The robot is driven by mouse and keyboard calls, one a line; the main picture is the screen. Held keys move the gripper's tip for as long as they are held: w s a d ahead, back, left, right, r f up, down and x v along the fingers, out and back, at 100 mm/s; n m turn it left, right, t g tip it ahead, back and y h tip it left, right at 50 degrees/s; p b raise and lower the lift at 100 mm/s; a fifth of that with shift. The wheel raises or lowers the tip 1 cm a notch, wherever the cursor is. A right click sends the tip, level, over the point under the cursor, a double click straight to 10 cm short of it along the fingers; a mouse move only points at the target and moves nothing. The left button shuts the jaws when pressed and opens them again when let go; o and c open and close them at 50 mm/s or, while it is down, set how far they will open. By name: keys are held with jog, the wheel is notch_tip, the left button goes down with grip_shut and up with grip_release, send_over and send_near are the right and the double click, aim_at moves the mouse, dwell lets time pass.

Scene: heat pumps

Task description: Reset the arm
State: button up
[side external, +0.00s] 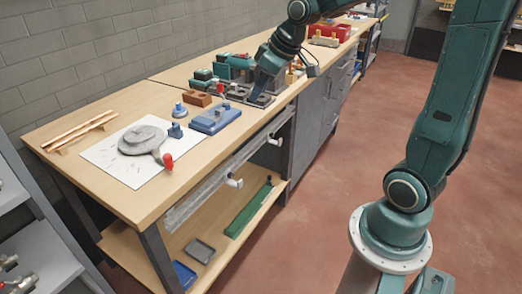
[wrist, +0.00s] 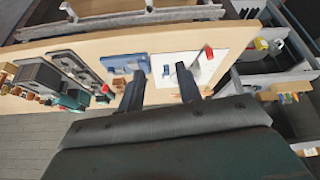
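My gripper (wrist: 160,82) shows in the wrist view with its two dark fingers spread apart. It is open, and only bench top and parts beyond it show between the fingers. In the side external view my dark wrist and gripper (side external: 262,88) are over the workbench (side external: 110,107), beside the green machine parts. The gripper's tips are hard to make out there, and I cannot tell whether they touch anything.
A blue block (side external: 215,118), a brown block (side external: 197,98) and a white sheet (side external: 107,160) bearing a grey round part with a red knob (side external: 167,160) lie on the bench. Copper pipes (side external: 80,131) lie at left. Red bins (side external: 330,32) stand far back.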

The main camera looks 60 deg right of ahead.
jog(key=s+a+r+m, duration=0.1)
jog(key=s+a, duration=0.3)
jog(key=s, duration=0.5)
jog(key=s+a+r, duration=0.1)
jog(key=s+a, duration=0.3)
jog(key=s, duration=0.6)
jog(key=shift+s+a+m, duration=0.15)
jog(key=shift+a+m, duration=0.15)
jog(key=shift+m, duration=0.1)
